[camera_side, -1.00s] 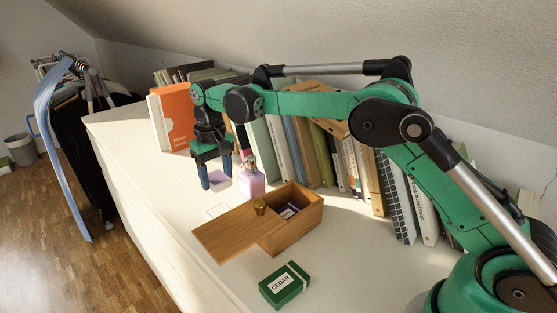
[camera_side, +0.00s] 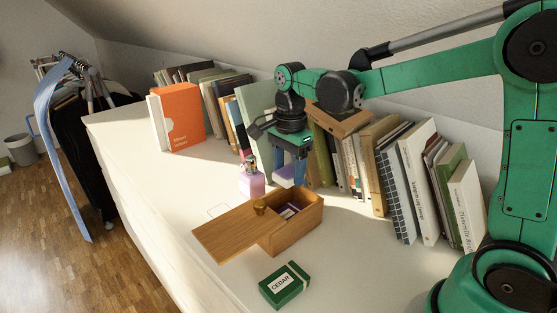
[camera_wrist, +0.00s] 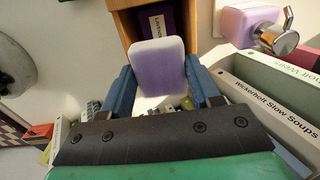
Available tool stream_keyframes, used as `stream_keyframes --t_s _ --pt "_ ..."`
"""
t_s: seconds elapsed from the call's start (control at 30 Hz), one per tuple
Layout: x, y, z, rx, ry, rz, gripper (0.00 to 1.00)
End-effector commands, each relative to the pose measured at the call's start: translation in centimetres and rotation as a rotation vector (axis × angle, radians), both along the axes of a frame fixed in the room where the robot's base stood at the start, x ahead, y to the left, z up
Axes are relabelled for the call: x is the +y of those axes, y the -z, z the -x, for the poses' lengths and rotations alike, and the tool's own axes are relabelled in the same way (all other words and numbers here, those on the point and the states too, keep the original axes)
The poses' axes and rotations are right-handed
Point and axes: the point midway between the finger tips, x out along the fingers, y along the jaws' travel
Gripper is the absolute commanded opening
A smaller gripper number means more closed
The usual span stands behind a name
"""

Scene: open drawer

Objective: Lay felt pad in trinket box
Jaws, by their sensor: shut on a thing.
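My gripper (camera_side: 287,171) is shut on the felt pad (camera_wrist: 158,67), a pale lilac rounded pad held between the blue fingers. In the side view the pad (camera_side: 284,172) is partly hidden by a finger. The gripper is above the surface, behind the wooden trinket box (camera_side: 293,235), near the row of books. The box stands partly open, with its lid (camera_side: 228,235) slid out to the left. A purple item (camera_side: 288,211) with a pale label lies inside. In the wrist view the box (camera_wrist: 123,25) is just beyond the pad, which hides part of it.
A lilac bottle (camera_side: 252,181) with a metal top stands left of the gripper, close to the box. A green CEDAR box (camera_side: 284,285) lies in front. Books (camera_side: 388,170) line the wall behind. The surface left of the bottle is mostly clear.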

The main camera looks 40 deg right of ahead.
Motion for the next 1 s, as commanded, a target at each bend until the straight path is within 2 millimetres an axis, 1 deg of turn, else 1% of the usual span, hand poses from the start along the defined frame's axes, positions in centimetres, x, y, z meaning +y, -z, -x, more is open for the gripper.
stream_keyframes --t_s 0.5,0.7,0.93,0.97,1.0 --pt "0.0 3.9 0.0 0.0 0.005 0.0 0.08" --pt "0.0 4.5 0.0 0.0 0.005 0.0 0.08" --pt "0.0 4.5 0.0 0.0 0.004 0.0 0.08" --pt "0.0 4.5 0.0 0.0 0.004 0.0 0.64" --pt "0.0 4.5 0.0 0.0 0.004 0.0 0.76"
